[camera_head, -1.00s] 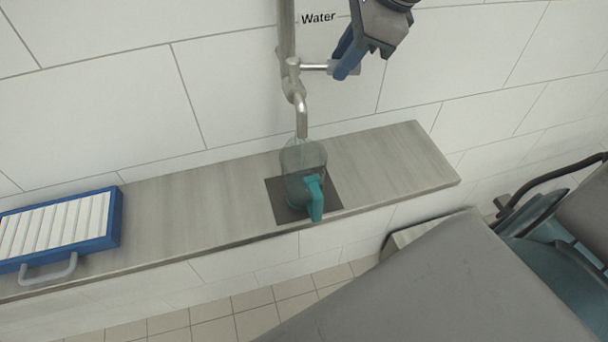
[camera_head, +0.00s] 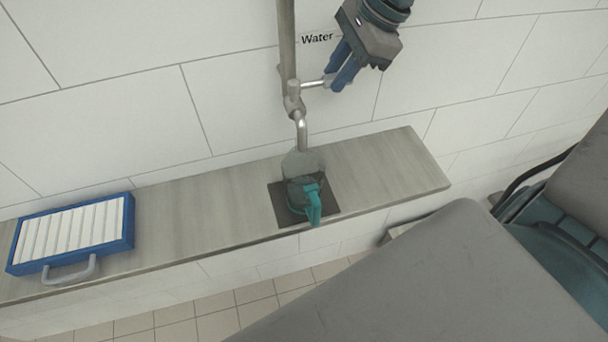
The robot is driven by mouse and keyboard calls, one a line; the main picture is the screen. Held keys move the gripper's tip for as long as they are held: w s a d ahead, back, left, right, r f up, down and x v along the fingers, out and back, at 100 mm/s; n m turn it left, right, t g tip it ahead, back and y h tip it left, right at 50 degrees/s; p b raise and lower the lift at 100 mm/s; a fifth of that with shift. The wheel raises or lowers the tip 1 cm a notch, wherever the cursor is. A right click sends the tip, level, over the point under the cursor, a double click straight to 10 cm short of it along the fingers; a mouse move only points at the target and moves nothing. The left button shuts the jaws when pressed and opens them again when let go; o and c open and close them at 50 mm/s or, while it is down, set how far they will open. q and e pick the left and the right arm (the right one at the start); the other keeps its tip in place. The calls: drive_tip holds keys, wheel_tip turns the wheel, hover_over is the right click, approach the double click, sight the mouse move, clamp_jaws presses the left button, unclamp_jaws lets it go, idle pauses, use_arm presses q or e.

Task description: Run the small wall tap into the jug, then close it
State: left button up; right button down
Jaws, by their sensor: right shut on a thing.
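The wall tap (camera_head: 301,128) is a silver pipe with a bent spout pointing down and a short side lever (camera_head: 313,84). My right gripper (camera_head: 334,82) reaches in from the top and is shut on the lever, which sticks out to the right. The see-through jug (camera_head: 303,162) with a teal handle (camera_head: 313,206) stands upright under the spout. Its lower part looks darker than its pale grey upper part; I cannot tell the water level. No clear stream shows between spout and jug. My left gripper is not in view.
The jug stands on a dark square (camera_head: 287,214) on a grey wall shelf (camera_head: 385,170). A blue-framed tray (camera_head: 128,232) with white slats and a grey handle is on the shelf's left. The shelf right of the jug is clear. A "Water" label (camera_head: 317,39) is on the wall.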

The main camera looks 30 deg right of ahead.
idle(0.3)
drive_tip(key=shift+w+r+n+p, duration=0.15)
drive_tip(key=shift+n+p, duration=0.25)
drive_tip(key=shift+p, duration=0.2)
drive_tip(key=c, duration=1.4)
unclamp_jaws()
drive_tip(key=shift+o, duration=1.3)
drive_tip(key=shift+w+d, duration=0.1)
drive_tip(key=shift+w, duration=0.05)
